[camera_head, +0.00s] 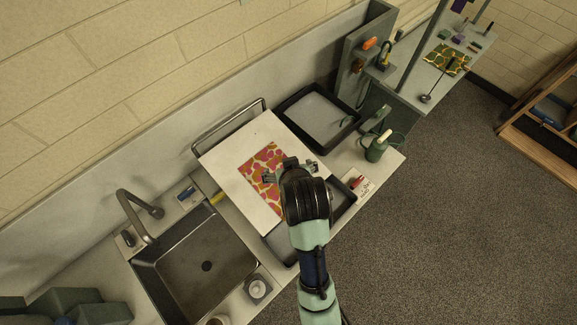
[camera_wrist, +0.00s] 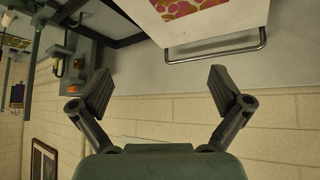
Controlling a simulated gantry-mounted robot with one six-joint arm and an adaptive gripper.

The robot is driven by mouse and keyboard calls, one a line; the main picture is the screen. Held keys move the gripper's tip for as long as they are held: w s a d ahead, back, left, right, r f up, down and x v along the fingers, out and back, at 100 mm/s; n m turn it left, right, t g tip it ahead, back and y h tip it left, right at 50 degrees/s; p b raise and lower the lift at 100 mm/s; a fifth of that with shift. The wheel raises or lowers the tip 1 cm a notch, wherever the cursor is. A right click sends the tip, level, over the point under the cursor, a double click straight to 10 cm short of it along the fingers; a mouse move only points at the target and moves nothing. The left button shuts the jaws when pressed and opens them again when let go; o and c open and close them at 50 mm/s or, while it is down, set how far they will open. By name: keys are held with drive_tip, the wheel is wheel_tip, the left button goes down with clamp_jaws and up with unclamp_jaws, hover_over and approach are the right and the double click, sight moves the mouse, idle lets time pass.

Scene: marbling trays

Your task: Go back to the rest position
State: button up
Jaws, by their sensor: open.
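My gripper (camera_head: 290,168) is above the front right part of a white board (camera_head: 225,153) in the head view, and its arm covers part of the board's near edge. A sheet with a red, orange and white marbled pattern (camera_head: 260,163) lies on the board, its right part hidden by my gripper. In the wrist view my gripper (camera_wrist: 160,92) has its two fingers wide apart with nothing between them. The marbled sheet (camera_wrist: 190,7) and the white board (camera_wrist: 215,25) show at the top of that view, beyond the fingertips.
A metal sink (camera_head: 180,275) with a faucet (camera_head: 135,212) is at the left. A black-rimmed tray (camera_head: 343,144) stands behind right of the board. A green pot (camera_head: 376,151) stands right. A grey wall rack (camera_head: 355,60) rises behind.

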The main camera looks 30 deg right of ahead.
drive_tip(key=s+a+r+n+t+y+p, duration=0.1)
drive_tip(key=s+a+r+t+p, duration=0.1)
drive_tip(key=a+r, duration=0.6)
drive_tip(key=s+a+r+n+t+y+p, duration=0.1)
drive_tip(key=s+a+r+n+t+p, duration=0.1)
drive_tip(key=a+r, duration=0.5)
wheel_tip(320, 180, up, 2)
drive_tip(key=shift+s+a+r+t+p, duration=0.25)
drive_tip(key=shift+s+a+t+p, duration=0.25)
drive_tip(key=shift+p, duration=0.65)
drive_tip(key=shift+d, duration=0.15)
